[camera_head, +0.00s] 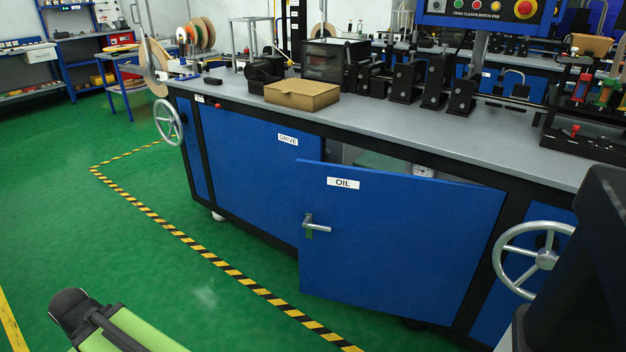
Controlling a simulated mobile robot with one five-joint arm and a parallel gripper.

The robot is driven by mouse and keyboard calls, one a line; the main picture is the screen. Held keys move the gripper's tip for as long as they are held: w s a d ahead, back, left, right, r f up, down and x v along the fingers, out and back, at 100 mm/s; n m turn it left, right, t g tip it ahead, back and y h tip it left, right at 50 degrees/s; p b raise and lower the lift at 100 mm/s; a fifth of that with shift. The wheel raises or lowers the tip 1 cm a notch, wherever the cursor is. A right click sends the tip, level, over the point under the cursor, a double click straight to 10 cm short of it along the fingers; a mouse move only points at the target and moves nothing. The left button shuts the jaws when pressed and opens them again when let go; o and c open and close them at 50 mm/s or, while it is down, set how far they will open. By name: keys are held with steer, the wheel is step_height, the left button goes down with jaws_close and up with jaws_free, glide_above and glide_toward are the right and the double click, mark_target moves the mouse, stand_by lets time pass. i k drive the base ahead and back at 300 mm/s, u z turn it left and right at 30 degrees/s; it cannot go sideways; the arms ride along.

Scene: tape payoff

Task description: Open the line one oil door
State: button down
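The blue oil door (398,245), labelled "OIL", is in the front of the long grey-topped machine bench. It stands partly open. Its left edge is swung out toward me, and its right edge stays near the black frame. A silver lever handle (317,227) is near its left edge, with nothing touching it. Over the door's top edge I see part of the inside, with a small round gauge (423,170). The rest of the inside is hidden behind the door. My gripper cannot be made out in this view.
The blue "DRIVE" door (250,165) is shut, left of the oil door. Handwheels stick out at the left end (168,121) and at the right (543,260). A cardboard box (302,94) sits on the bench. Green floor with a striped tape line (215,259) lies clear in front.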

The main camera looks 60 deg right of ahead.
mark_target(410, 246)
steer(key=u, duration=0.15)
steer(key=i, duration=0.95)
steer(key=z, duration=0.1)
